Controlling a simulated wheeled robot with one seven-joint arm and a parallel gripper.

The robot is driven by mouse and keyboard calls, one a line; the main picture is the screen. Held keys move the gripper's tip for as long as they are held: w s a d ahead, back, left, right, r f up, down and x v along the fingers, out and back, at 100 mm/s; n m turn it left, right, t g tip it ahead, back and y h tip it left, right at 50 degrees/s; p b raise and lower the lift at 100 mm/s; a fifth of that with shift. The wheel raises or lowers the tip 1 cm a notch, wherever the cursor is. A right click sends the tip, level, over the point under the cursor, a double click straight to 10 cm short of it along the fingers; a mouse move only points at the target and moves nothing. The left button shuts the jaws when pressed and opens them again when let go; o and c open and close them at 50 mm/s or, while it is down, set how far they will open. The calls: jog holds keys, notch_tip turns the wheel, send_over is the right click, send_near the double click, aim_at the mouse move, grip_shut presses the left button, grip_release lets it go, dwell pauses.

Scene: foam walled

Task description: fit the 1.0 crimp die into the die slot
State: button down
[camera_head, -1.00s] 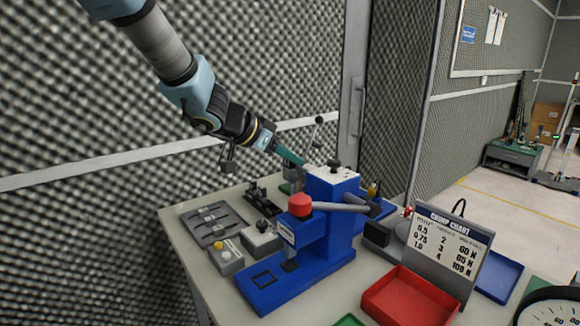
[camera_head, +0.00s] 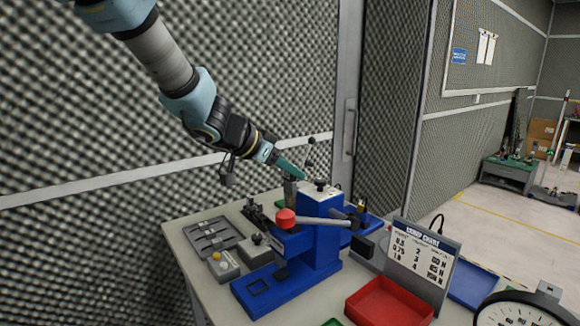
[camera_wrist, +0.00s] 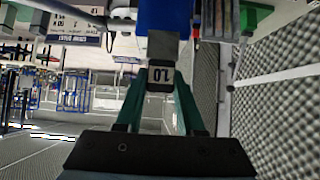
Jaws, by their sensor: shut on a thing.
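A dark square outline (camera_head: 258,287) shows on the front of the press base. It looks like the die slot, but I cannot be sure. The die is apart from that outline.
The press has a red-knobbed lever (camera_head: 286,217). A grey slotted tray (camera_head: 211,237) and small grey blocks lie left of it. A red bin (camera_head: 389,303), a crimp chart (camera_head: 425,258) and a dial gauge (camera_head: 525,313) stand to the right. A foam wall rises behind the bench.

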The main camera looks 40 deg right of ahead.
aim_at(287, 191)
jog(key=shift+f+b, duration=1.65)
jog(key=shift+f, duration=1.2)
jog(key=shift+p, duration=1.15)
jog(key=shift+f+b, duration=1.25)
jog(key=shift+f, duration=0.75)
jog(key=shift+c, duration=2.2)
grip_release()
jog(key=shift+r, duration=0.1)
jog(key=p+v, duration=0.1)
jog(key=v, duration=0.9)
jog(key=shift+a+r, duration=0.25)
jog(key=shift+a, duration=0.05)
